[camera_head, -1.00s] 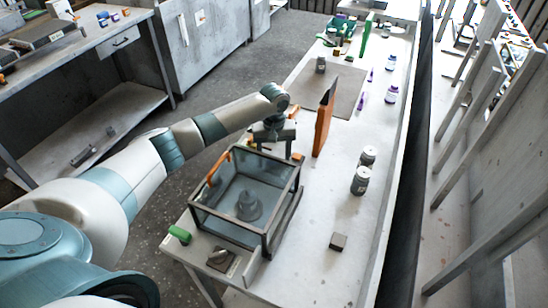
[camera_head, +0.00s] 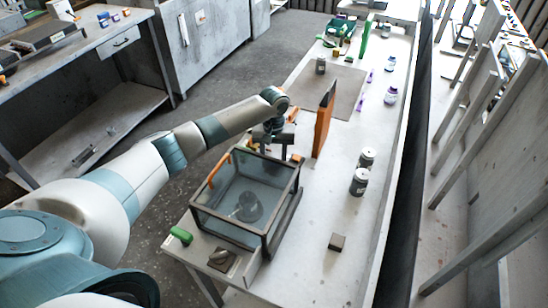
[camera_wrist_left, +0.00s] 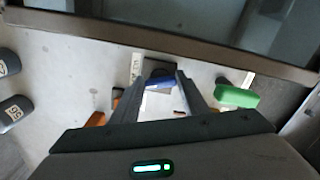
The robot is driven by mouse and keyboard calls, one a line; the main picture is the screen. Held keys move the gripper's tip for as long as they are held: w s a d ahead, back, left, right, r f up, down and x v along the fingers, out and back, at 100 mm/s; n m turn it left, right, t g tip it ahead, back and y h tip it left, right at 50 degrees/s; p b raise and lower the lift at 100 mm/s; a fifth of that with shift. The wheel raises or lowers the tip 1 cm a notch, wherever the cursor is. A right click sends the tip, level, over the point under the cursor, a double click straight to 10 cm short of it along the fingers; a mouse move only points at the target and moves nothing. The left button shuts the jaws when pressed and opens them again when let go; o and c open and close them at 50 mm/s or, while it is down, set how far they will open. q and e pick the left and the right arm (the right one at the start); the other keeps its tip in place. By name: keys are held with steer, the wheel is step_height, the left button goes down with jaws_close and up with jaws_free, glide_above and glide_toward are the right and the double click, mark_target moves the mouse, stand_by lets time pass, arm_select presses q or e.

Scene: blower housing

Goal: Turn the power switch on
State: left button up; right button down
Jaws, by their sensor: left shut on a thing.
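My left gripper (camera_head: 272,138) is at the far side of the glass-walled housing (camera_head: 285,228), partly hidden by my wrist in the head view. In the left wrist view my left gripper (camera_wrist_left: 162,80) has its fingers on either side of a small blue piece (camera_wrist_left: 158,85), which looks like the switch. It is shut on this piece. The blue piece sits at a dark base (camera_wrist_left: 160,68) close to the housing's frame. Its exact position, on or off, cannot be told. My right gripper is not in view.
A green handle (camera_wrist_left: 237,96) lies right of the fingers in the wrist view. An upright orange panel (camera_head: 322,130) stands right of my gripper. Two dark jars (camera_head: 359,182) stand further right.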

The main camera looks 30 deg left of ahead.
arm_select(q)
steer(key=m, duration=0.1)
steer(key=m+p, duration=0.1)
steer(key=shift+r+m, duration=0.2)
steer(key=shift+m, duration=0.1)
steer(key=m+p, duration=0.1)
steer(key=m, duration=0.1)
steer(key=shift+a+m+p, duration=0.15)
steer(key=shift+m+p, duration=0.15)
steer(key=m+p, duration=0.1)
steer(key=m, duration=0.3)
steer(key=shift+a+f+m, duration=0.1)
steer(key=shift+m, duration=0.3)
steer(key=shift+w, duration=0.1)
steer(key=o, duration=1.1)
steer(key=shift+c, duration=0.2)
